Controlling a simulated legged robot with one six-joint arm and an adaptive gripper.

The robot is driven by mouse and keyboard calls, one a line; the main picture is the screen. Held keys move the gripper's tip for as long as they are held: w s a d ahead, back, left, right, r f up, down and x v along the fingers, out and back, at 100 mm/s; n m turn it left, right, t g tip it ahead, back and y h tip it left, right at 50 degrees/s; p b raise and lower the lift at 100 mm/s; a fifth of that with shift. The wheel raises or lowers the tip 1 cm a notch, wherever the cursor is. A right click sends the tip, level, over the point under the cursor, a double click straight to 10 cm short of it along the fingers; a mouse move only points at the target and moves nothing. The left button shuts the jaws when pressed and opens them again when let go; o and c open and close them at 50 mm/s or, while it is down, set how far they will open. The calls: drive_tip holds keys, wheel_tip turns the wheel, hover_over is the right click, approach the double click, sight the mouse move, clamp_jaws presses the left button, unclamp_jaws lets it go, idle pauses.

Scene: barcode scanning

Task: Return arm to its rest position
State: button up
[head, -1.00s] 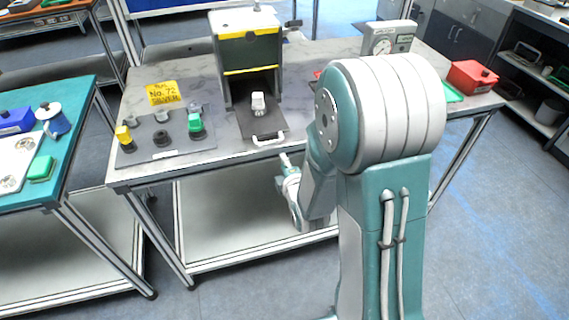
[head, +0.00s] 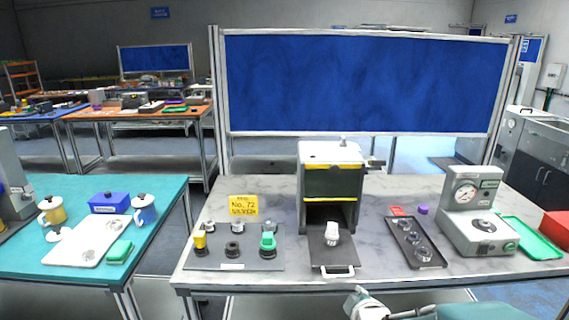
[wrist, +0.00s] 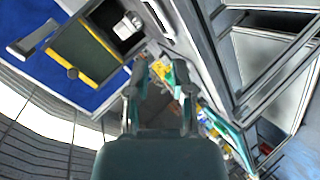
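My gripper (wrist: 161,78) shows in the wrist view with its two fingers apart and nothing between them. In the head view, only a teal and white part of my arm (head: 450,311) shows at the bottom edge, in front of the marble-topped table (head: 385,192); the fingertips cannot be made out there. The arm is clear of the things on the tabletop. A grey box machine with yellow stripes (head: 331,183) stands on the table, and a small white item (head: 332,234) sits on its pulled-out dark tray (head: 325,261).
A yellow "No. 72 SILVER" card (head: 243,207) lies behind a grey mat (head: 215,258) with small coloured parts. A dark tray of round parts (head: 428,258) and a gauge device (head: 467,200) are at right. A teal table (head: 85,265) stands at left.

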drive_tip(key=s+r+m+g, duration=0.3)
drive_tip(key=s+r+m, duration=0.2)
drive_tip(key=s, duration=0.5)
drive_tip(key=s+r+m+g, duration=0.3)
drive_tip(key=s+m, duration=0.4)
drive_tip(key=s, duration=0.4)
drive_tip(key=shift+s+a+r+g, duration=0.25)
drive_tip(key=shift+a+r, duration=0.2)
drive_tip(key=shift+r, duration=0.45)
